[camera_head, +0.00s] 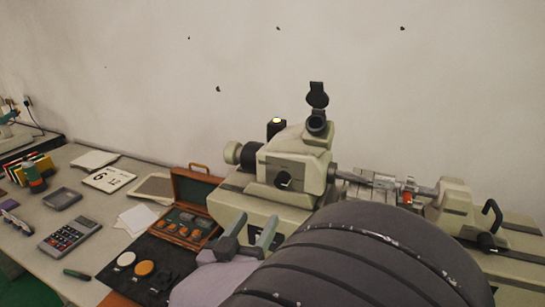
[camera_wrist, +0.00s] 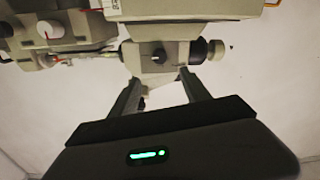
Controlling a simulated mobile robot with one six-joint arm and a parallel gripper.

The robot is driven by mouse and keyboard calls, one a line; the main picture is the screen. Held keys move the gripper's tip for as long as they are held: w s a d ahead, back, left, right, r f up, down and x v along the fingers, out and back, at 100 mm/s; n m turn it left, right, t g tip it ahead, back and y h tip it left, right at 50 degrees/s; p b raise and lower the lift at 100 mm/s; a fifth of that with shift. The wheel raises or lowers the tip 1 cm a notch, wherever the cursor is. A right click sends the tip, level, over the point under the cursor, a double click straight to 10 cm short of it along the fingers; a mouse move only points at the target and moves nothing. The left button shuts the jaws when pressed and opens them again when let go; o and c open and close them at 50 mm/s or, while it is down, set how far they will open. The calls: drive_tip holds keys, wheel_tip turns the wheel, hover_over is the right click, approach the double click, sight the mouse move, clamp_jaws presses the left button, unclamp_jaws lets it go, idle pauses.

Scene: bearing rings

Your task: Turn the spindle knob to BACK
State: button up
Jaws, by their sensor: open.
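The cream bench machine (camera_head: 235,200) stands against the wall, with a boxy headstock (camera_head: 300,150). A small black knob (camera_head: 283,179) sits on the headstock's front face and appears to be the spindle knob. In the wrist view the knob (camera_wrist: 158,57) shows beyond the fingertips, roughly between them, with a pale mark on its left side. Its label is too small to read. My gripper (camera_head: 252,230) is open and empty, in front of and below the knob, apart from it. Its two fingers (camera_wrist: 160,77) also show in the wrist view.
An open wooden case (camera_head: 195,190) and a dark mat (camera_head: 120,265) with round parts lie left of my gripper. A calculator (camera_head: 70,235) and desk calendar (camera_head: 108,179) lie further left. A black handle (camera_head: 491,215) stands at right. My arm hides the machine's front.

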sight(280, 184)
drive_tip(key=x, duration=1.5)
drive_tip(key=shift+w+d+b, duration=0.2)
drive_tip(key=shift+d+b, duration=0.05)
drive_tip(key=shift+b, duration=0.15)
clamp_jaws()
